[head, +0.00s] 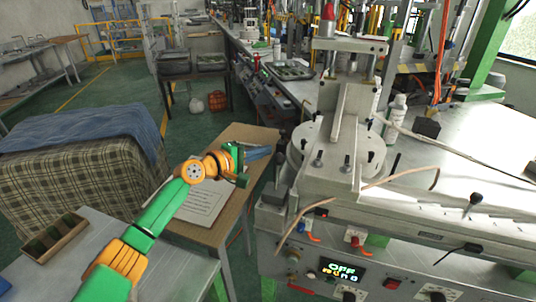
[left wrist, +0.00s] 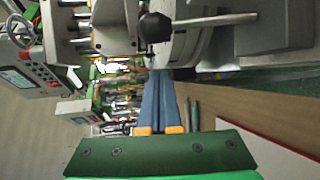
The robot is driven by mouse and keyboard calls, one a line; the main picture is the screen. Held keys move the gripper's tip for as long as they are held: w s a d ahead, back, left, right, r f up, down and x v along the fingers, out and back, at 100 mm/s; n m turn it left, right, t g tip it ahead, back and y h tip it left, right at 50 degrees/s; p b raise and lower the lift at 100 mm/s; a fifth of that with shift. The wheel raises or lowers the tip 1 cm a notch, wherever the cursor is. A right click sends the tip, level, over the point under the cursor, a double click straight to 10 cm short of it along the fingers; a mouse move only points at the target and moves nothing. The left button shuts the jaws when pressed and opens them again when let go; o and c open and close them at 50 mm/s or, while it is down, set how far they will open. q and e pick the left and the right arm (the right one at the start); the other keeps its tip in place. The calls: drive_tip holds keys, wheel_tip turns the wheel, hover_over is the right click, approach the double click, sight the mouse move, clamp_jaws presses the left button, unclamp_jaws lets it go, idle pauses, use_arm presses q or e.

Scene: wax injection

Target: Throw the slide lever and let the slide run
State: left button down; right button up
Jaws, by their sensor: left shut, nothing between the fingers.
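My left gripper (head: 262,153) reaches out over the brown table, left of the grey wax injection machine (head: 330,190). Its blue fingers are together with nothing between them; they also show in the left wrist view (left wrist: 158,100). In that view a black knob on a metal rod (left wrist: 153,27) lies beyond the fingertips, apart from them. In the head view a black-knobbed lever (head: 474,199) stands on the machine's right side. A black-handled lever (head: 470,248) sits on its front right. I cannot tell which is the slide lever. My right gripper is out of view.
A paper sheet (head: 196,203) lies on the brown table (head: 245,140). A divided wooden box (head: 54,238) stands at lower left. A white bottle (head: 396,113) stands behind the machine.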

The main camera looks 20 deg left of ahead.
sight(278, 172)
use_arm(q)
drive_tip(key=s+d+p, duration=0.2)
drive_tip(key=shift+s+d+r+p, duration=0.1)
drive_tip(key=shift+s+r+p, duration=0.25)
drive_tip(key=shift+p, duration=0.05)
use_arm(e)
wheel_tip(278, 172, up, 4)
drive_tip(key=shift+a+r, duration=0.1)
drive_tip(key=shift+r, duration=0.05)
